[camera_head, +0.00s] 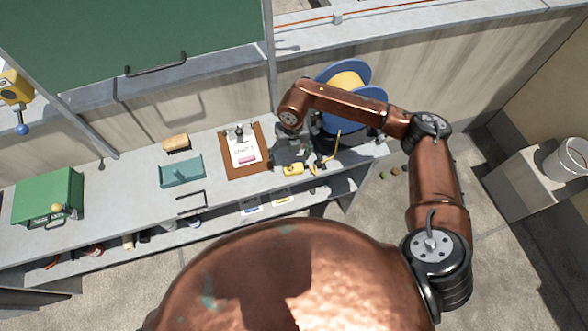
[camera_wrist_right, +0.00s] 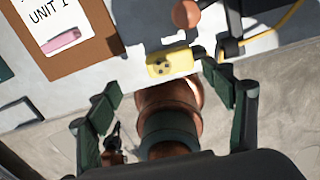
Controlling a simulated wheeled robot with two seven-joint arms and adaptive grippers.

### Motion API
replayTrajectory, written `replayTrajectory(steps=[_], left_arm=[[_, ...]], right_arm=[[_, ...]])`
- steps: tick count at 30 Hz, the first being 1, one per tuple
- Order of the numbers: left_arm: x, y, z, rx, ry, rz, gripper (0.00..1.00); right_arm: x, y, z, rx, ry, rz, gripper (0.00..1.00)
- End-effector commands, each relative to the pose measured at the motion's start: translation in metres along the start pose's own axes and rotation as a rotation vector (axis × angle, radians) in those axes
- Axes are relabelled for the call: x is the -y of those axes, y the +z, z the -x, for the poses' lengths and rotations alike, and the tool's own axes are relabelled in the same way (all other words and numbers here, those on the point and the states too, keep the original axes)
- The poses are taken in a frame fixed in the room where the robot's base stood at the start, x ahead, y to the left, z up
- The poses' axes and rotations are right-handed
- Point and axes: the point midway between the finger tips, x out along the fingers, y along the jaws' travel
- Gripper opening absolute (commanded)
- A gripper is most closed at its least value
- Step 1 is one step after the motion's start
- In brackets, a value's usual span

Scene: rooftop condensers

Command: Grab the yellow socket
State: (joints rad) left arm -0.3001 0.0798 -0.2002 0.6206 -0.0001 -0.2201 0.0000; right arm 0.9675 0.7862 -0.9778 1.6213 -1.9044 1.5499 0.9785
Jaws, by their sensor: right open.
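The yellow socket (camera_head: 293,169) lies near the front edge of the grey bench, right of the clipboard. It also shows in the right wrist view (camera_wrist_right: 170,64), as a small yellow block with dark round holes on its face. My right gripper (camera_head: 292,152) hangs over the bench close to the socket. In the right wrist view its two dark green fingers (camera_wrist_right: 162,86) are spread wide, with nothing held between them. The socket appears just beyond the fingertips, between their lines and nearer the right finger. My left gripper does not show.
A brown clipboard (camera_head: 258,135) lies left of the socket, with a teal tray (camera_head: 181,172), a brush (camera_head: 176,142) and a green toolbox (camera_head: 47,195) further left. A blue reel (camera_head: 345,70) stands behind, right; a yellow cable (camera_head: 334,150) runs beside the socket. A shelf lies below.

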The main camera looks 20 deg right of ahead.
Motion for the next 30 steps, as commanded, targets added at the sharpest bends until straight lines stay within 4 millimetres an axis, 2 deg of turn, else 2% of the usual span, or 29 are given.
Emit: replayTrajectory(steps=[1, 4, 14, 18, 22, 30], left_arm=[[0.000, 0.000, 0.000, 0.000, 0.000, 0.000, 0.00], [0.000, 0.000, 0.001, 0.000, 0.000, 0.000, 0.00], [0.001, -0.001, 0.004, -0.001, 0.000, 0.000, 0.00], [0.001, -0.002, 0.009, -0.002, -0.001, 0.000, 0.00], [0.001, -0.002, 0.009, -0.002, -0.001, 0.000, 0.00], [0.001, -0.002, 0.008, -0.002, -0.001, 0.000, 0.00]], right_arm=[[0.009, 0.004, 0.000, 0.006, -0.032, -0.009, 0.75], [0.016, 0.005, -0.007, 0.005, -0.056, -0.016, 0.75], [0.015, -0.001, -0.036, 0.004, -0.051, -0.013, 0.75], [0.014, -0.008, -0.056, 0.003, -0.050, -0.013, 0.75], [0.015, -0.006, -0.073, 0.004, -0.050, -0.013, 0.75], [0.015, -0.005, -0.076, 0.006, -0.049, -0.012, 0.73]])
